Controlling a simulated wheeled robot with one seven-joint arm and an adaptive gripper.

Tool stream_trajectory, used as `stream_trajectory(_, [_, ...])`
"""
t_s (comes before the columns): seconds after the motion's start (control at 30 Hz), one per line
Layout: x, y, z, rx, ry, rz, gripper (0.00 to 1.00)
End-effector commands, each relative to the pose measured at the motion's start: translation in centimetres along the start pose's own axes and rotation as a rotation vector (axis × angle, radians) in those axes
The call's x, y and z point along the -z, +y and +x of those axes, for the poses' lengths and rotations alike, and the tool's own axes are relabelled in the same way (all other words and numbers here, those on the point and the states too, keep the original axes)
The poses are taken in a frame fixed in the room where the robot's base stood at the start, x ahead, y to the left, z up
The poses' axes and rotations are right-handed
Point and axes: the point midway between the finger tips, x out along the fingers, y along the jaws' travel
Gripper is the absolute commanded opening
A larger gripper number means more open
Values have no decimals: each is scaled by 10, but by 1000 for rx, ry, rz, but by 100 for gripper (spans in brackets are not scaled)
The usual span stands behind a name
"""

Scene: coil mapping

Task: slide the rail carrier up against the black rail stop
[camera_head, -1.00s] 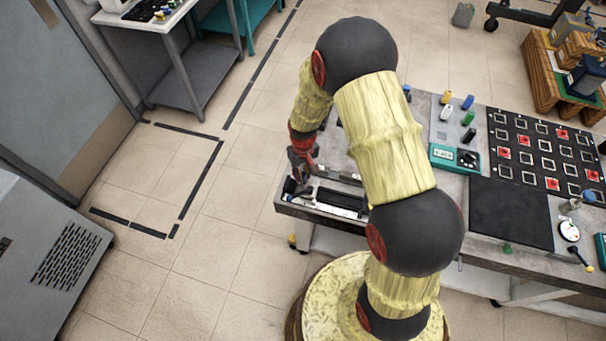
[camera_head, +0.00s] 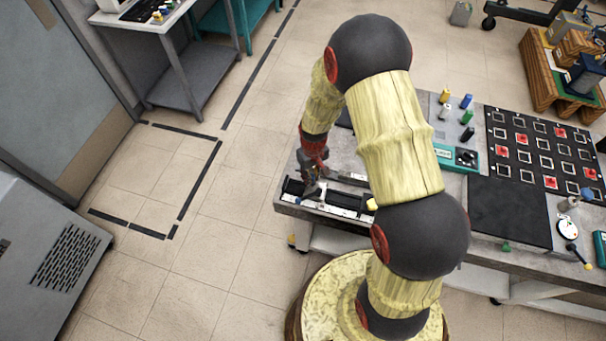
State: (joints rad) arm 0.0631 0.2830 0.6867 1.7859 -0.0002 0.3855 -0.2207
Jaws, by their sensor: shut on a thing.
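My gripper (camera_head: 312,189) points down over the left part of a long black rail (camera_head: 343,200) near the table's front left edge. It is shut on the rail carrier, which is small in this view and mostly hidden by the fingers. Black rail shows on both sides of the gripper, with a longer stretch to its right. A pale strip with dark marks (camera_head: 330,209) runs along the rail's front side. I cannot tell the black rail stop apart from the dark rail ends.
A small yellow piece (camera_head: 371,204) shows by the rail's right end, beside my arm. Further right are a teal meter (camera_head: 457,157), a black mat (camera_head: 508,211) and a black board (camera_head: 545,150) with red pieces. Floor left of the table is clear.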

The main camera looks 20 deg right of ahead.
Motion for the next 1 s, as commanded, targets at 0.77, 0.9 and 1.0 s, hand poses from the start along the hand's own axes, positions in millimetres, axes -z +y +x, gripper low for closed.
stream_trajectory(0.77, [-94, 93, 0, 0, -1, 2, 0])
stream_trajectory(0.9, [-94, 94, 0, 0, -1, 1, 0])
stream_trajectory(1.0, [-94, 94, 0, 0, -1, 1, 0])
